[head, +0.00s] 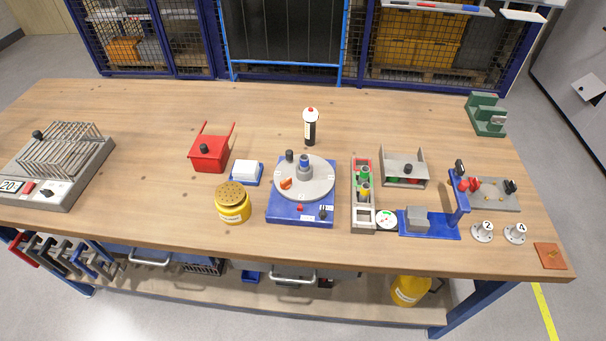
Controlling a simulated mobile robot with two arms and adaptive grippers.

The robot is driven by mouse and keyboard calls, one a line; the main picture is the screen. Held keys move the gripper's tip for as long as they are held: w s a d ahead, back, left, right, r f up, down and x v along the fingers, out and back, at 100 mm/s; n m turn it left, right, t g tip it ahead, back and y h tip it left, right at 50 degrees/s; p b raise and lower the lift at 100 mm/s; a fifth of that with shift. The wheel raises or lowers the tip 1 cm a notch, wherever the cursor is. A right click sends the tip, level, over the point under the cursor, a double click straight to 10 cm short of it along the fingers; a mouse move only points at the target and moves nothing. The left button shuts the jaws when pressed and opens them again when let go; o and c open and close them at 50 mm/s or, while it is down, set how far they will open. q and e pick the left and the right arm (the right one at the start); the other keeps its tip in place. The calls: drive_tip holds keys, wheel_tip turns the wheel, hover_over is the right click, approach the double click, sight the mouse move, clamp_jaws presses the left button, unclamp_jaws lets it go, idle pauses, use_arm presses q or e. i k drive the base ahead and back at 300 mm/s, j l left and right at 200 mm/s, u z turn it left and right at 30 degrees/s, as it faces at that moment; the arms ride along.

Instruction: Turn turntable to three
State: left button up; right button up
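The turntable (318,188) is a grey disc on a blue base (288,216) near the middle of the wooden bench. A dark knob (289,155) stands at the disc's back left edge. A blue and grey cylindrical part (305,163) and an orange piece (286,183) are on the disc. A red marker (300,208) and a small black knob (322,214) are on the front of the base. Any numbers on the disc are too small to read. Neither of my grippers is in the head view.
A yellow round container (232,206) stands close left of the turntable, and a narrow tray (352,212) with coloured parts stands close right. A red box (209,158) sits further left. The bench's back left is clear.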

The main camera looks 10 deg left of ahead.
sight(312, 184)
drive_tip(key=j+z, duration=0.35)
drive_tip(key=k+j+z, duration=0.15)
drive_tip(key=z, duration=0.2)
drive_tip(key=k+j+z, duration=0.15)
drive_tip(key=j+z, duration=0.2)
